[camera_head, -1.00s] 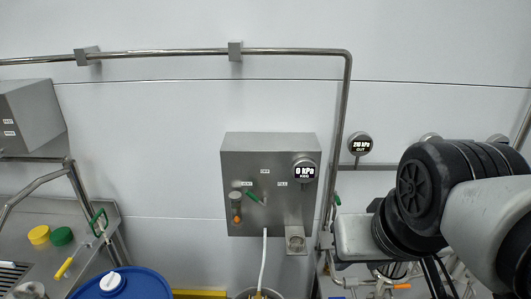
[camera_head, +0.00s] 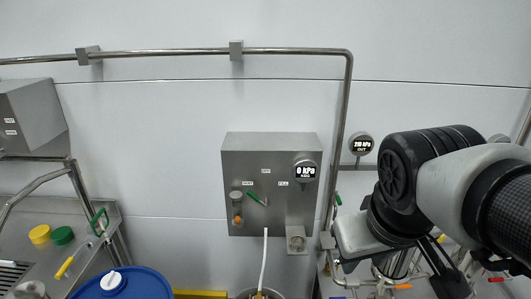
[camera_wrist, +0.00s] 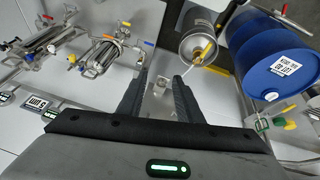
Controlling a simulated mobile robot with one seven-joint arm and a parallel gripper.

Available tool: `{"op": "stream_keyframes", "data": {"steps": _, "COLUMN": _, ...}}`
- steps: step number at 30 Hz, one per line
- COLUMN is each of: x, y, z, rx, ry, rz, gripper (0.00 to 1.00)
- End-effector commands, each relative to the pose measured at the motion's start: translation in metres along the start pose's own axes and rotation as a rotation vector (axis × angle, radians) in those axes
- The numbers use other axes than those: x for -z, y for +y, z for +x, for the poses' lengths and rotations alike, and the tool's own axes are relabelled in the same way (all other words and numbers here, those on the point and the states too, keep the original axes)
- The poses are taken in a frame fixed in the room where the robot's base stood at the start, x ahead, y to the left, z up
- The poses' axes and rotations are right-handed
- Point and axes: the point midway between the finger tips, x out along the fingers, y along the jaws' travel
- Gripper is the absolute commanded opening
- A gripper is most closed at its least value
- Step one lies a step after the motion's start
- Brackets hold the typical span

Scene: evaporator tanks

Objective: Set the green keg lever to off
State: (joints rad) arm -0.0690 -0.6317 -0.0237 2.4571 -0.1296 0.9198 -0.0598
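The green lever (camera_head: 257,199) sits on the front of a grey metal control box (camera_head: 270,150) on the wall in the head view. It slants from upper left down to the right, between two small labels. A white hose (camera_head: 264,250) hangs from the box toward a keg (camera_head: 258,293) at the bottom edge. My gripper (camera_wrist: 158,84) shows in the wrist view with its two dark fingers apart and nothing held between them. In the head view my arm is at the right, apart from the lever, and the fingers cannot be made out. I cannot identify the lever in the wrist view.
A gauge reading 0 kPa (camera_head: 305,171) is on the box, right of the lever. An orange-tipped fitting (camera_head: 237,210) is left of it. A steel pipe (camera_head: 344,130) runs down right of the box. A blue drum (camera_head: 125,284) stands at lower left.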

Motion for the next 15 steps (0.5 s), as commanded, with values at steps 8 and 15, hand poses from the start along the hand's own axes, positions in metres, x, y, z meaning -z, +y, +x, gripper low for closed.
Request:
{"op": "stream_keyframes", "data": {"steps": 8, "x": 0.033, "y": 0.031, "z": 0.08, "rx": -0.215, "ry": -0.312, "rz": -0.679, "gripper": 0.33}}
{"op": "stream_keyframes", "data": {"steps": 15, "x": 0.097, "y": 0.033, "z": 0.148, "rx": -0.45, "ry": -0.563, "rz": -1.327, "gripper": 0.33}}
